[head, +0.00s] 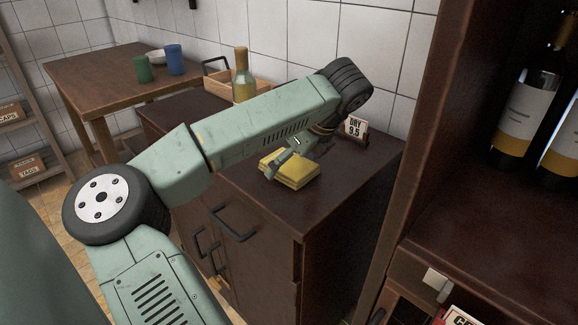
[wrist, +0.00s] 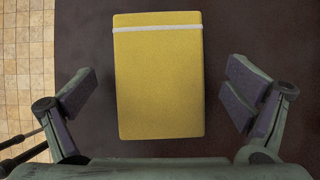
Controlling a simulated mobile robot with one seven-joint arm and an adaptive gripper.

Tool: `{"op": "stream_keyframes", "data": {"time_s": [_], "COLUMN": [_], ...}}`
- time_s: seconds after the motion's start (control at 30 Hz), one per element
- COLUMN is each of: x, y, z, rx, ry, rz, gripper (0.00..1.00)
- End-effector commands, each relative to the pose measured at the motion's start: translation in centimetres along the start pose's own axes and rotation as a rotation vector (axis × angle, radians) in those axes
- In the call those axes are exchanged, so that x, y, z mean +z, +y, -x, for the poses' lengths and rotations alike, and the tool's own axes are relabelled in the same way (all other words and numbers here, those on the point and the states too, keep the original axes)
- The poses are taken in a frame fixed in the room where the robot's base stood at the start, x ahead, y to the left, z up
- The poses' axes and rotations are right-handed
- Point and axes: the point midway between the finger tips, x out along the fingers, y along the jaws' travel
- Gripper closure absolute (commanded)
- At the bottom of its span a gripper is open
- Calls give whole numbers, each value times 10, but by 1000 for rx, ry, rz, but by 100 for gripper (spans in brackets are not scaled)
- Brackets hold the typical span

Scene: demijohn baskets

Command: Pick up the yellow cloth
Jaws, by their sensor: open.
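The yellow cloth (head: 290,172) is a folded, flat stack on the dark brown cabinet top (head: 345,190). In the wrist view the cloth (wrist: 160,85) is a yellow rectangle with a white stripe near its far end. My gripper (wrist: 162,92) is open, with one finger on each side of the cloth and dark gaps between fingers and cloth. In the head view my gripper (head: 283,160) is at the cloth, partly in front of it. I cannot tell its exact height above the top.
A small card reading "DRY 9.5" (head: 355,128) stands behind the cloth. A wooden tray (head: 213,83) with a yellowish bottle (head: 243,78) is farther left. A dark shelf with wine bottles (head: 522,110) rises at right. The cabinet top in front of the cloth is clear.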

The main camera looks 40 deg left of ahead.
Motion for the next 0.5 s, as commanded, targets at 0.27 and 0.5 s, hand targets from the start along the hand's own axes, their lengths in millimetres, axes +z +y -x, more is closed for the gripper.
{"op": "stream_keyframes", "data": {"time_s": [0.27, 0.5], "x": [0, 0], "y": [0, 0], "z": [0, 0], "rx": [0, 0], "ry": [0, 0], "rz": [0, -1], "gripper": [21, 37]}}
